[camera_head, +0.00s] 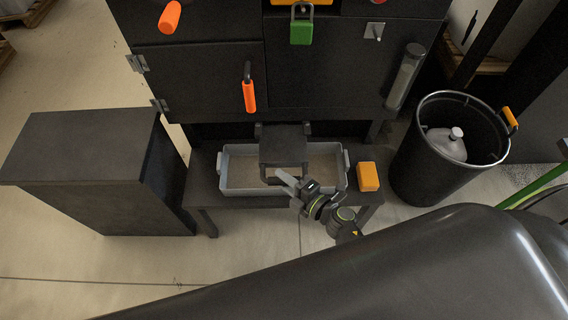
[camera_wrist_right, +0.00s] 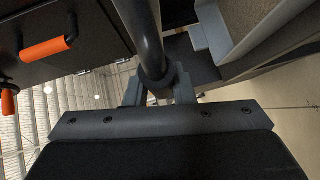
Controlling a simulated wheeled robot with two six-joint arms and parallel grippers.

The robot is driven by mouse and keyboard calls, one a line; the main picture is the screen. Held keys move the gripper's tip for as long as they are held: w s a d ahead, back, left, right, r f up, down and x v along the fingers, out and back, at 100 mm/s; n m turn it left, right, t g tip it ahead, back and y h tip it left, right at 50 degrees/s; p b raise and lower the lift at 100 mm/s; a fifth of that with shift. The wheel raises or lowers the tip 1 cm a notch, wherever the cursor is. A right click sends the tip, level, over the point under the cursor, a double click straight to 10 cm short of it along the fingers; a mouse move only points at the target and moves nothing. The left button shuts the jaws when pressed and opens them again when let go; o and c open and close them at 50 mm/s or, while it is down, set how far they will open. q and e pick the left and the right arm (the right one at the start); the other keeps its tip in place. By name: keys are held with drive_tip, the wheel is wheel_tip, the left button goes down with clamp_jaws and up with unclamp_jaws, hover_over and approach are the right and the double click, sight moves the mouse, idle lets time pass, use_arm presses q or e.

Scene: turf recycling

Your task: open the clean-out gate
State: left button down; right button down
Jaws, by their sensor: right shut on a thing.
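The black clean-out gate (camera_head: 283,146) is a boxy flap at the bottom of the dark machine, above a grey tray. My right gripper (camera_head: 280,179) is at the gate's lower front edge. In the wrist view its fingers (camera_wrist_right: 158,92) are closed around a dark round bar (camera_wrist_right: 147,40), which looks like the gate's handle. How the bar joins the gate is hidden, and I cannot tell how far the gate is open. My left gripper is not in view.
The grey tray (camera_head: 234,185) holds brown material and rests on a low dark bench (camera_head: 203,190). A yellow block (camera_head: 368,177) lies to its right. A black bin (camera_head: 420,165) stands further right, a dark cabinet (camera_head: 85,150) at left. An orange handle (camera_head: 249,95) is above.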

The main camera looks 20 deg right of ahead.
drive_tip(key=shift+s, duration=0.1)
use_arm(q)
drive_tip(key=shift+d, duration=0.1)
use_arm(e)
drive_tip(key=c, duration=1.2)
unclamp_jaws()
drive_tip(key=shift+c, duration=0.2)
use_arm(q)
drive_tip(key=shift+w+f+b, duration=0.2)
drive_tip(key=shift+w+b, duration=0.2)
drive_tip(key=shift+b, duration=0.05)
use_arm(e)
drive_tip(key=v, duration=1.7)
drive_tip(key=shift+s, duration=0.2)
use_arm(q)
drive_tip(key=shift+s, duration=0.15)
